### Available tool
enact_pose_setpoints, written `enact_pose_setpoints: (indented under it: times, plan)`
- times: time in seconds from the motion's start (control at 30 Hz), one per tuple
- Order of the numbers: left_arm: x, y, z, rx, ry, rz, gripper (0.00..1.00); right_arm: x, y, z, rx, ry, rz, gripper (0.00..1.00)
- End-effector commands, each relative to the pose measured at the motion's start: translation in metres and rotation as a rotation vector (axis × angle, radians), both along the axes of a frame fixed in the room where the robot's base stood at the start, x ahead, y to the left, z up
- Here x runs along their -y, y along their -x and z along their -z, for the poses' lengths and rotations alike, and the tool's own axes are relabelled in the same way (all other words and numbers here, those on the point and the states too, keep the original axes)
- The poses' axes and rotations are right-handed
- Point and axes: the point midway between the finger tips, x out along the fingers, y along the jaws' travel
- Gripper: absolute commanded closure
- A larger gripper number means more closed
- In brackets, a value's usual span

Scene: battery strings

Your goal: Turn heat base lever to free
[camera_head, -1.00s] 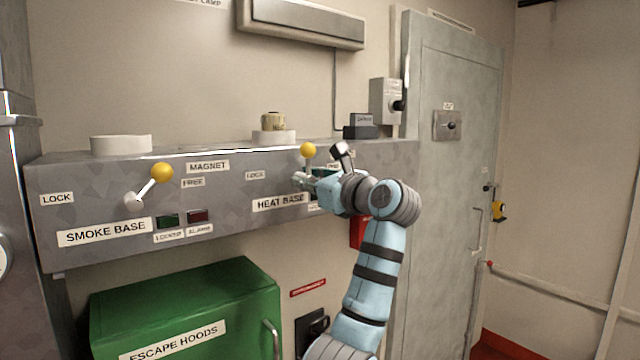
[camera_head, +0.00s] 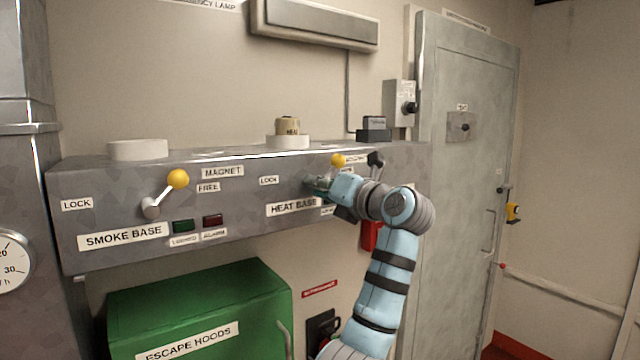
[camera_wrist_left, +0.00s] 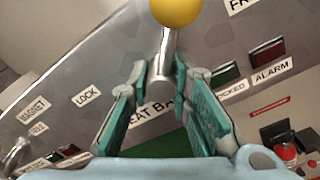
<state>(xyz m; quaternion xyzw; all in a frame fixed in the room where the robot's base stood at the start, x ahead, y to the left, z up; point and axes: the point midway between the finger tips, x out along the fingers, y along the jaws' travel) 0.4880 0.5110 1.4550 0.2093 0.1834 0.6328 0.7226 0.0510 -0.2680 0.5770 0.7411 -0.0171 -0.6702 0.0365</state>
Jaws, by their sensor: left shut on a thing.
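The heat base lever has a yellow ball knob (camera_head: 338,160) on a metal shaft and stands on the grey panel (camera_head: 240,235) above the HEAT BASE label (camera_head: 293,207). It leans up and to the right, away from its LOCK label (camera_head: 269,180). My left gripper (camera_head: 318,187) is at its shaft. In the left wrist view its green-padded fingers (camera_wrist_left: 160,75) are closed around the shaft (camera_wrist_left: 166,48) below the knob (camera_wrist_left: 177,10). My left gripper and arm hide the lever's lower part and some labels in the head view.
The smoke base lever (camera_head: 178,180) stands left on the same panel, tilted up and right. A green ESCAPE HOODS box (camera_head: 200,305) lies below. A grey door (camera_head: 465,180) is at the right. A detector (camera_head: 288,130) sits on the panel top.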

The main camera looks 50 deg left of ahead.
Motion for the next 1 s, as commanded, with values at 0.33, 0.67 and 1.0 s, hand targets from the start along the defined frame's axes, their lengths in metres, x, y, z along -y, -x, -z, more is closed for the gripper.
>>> enact_pose_setpoints:
  times: [0.33, 0.67, 1.0]
  plan:
    - [0.0004, -0.0006, -0.0001, -0.040, -0.006, 0.003, 1.00, -0.0001, -0.0001, -0.0012, 0.000, 0.000, 0.000, 0.62]
    - [0.0004, -0.0007, 0.0003, -0.040, -0.005, 0.003, 0.71, -0.0002, -0.0001, -0.0011, 0.000, 0.000, 0.000, 0.62]
    - [0.0007, -0.0013, 0.0024, -0.043, -0.002, 0.002, 0.60, -0.0002, 0.0001, -0.0009, 0.000, 0.000, 0.000, 0.62]
